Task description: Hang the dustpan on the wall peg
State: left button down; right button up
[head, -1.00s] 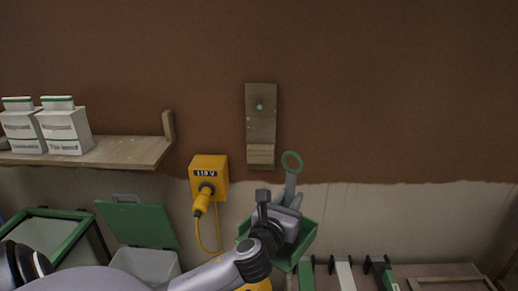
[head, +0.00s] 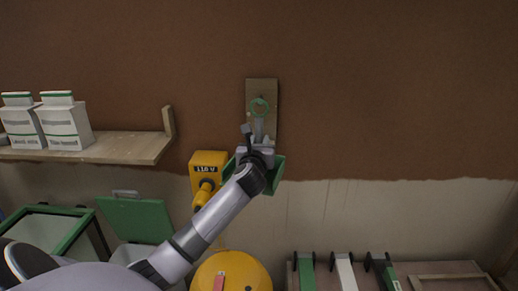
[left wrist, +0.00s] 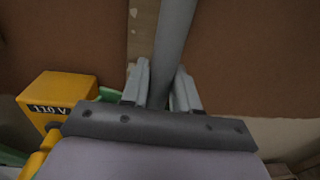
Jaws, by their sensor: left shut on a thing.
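The green dustpan (head: 278,176) hangs from my left gripper (head: 257,142), which is shut on its grey handle (left wrist: 174,45). In the head view the ring overlaps the wall peg on the wooden board (head: 263,86). The peg is hard to make out, and I cannot tell whether the ring is around it or in front of it. In the left wrist view the handle stands between the two fingers (left wrist: 163,88), with the board (left wrist: 142,35) behind. My right gripper is not in view.
A yellow 110 V socket box (head: 208,163) with a plug is on the wall just left of the dustpan. A wooden shelf (head: 130,148) with white boxes (head: 66,122) is further left. The wall to the right is clear.

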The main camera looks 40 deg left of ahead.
pick_arm(q)
jog(key=f+b+x, duration=0.1)
jog(key=b+x, duration=0.4)
jog(key=x, duration=0.3)
jog(key=shift+s+a, duration=0.25)
dwell(0.4)
jog(key=shift+f, duration=0.15)
dwell(0.5)
jog(key=c, duration=0.8)
grip_release()
jog(key=shift+w, duration=0.1)
jog(key=shift+p+v, duration=0.4)
jog(key=shift+v, duration=3.15)
